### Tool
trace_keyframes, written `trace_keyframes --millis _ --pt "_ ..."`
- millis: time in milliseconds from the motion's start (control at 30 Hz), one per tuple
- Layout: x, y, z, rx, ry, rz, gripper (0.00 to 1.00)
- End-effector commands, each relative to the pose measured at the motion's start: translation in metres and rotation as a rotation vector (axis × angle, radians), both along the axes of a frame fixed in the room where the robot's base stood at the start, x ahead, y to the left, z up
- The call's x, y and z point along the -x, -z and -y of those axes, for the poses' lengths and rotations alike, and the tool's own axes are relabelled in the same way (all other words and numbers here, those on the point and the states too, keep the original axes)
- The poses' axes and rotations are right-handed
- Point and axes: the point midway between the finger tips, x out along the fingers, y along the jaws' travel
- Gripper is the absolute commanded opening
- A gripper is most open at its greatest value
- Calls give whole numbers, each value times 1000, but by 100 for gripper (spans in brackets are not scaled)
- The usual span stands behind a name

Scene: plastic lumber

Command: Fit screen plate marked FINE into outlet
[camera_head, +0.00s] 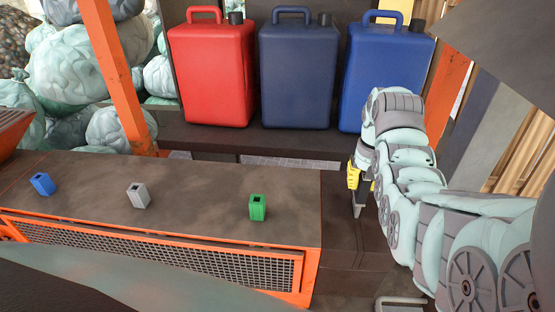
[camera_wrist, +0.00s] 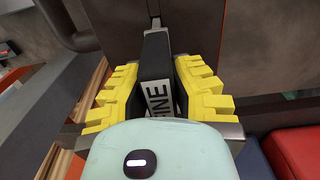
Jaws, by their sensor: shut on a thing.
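My gripper (camera_head: 355,178) has yellow fingers and points down at the right of the head view, beyond the dark table's right end. In the wrist view, my gripper (camera_wrist: 158,68) is shut on a dark screen plate (camera_wrist: 154,52), with one finger on each side. A white label on the plate shows letters reading as FINE, partly covered at the near end. The plate's lower part (camera_head: 359,208) shows under the fingers in the head view. A narrow metal piece stands just past its far end in the wrist view. I cannot clearly make out the outlet.
Blue (camera_head: 42,184), grey (camera_head: 138,195) and green (camera_head: 258,207) small hollow blocks stand apart on the dark tabletop (camera_head: 200,180). A red (camera_head: 215,75), a navy (camera_head: 299,80) and a blue canister (camera_head: 383,75) stand on a shelf behind. An orange post (camera_head: 112,75) rises left.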

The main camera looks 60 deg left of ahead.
Motion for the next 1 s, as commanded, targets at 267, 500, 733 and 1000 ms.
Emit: trace_keyframes --millis 267,500,733,1000 --pt "-1 12 0 0 2 1 0" --pt "-1 21 0 0 2 1 0" --pt "-1 29 0 -1 2 2 0" --pt "-1 30 0 -1 1 2 0"
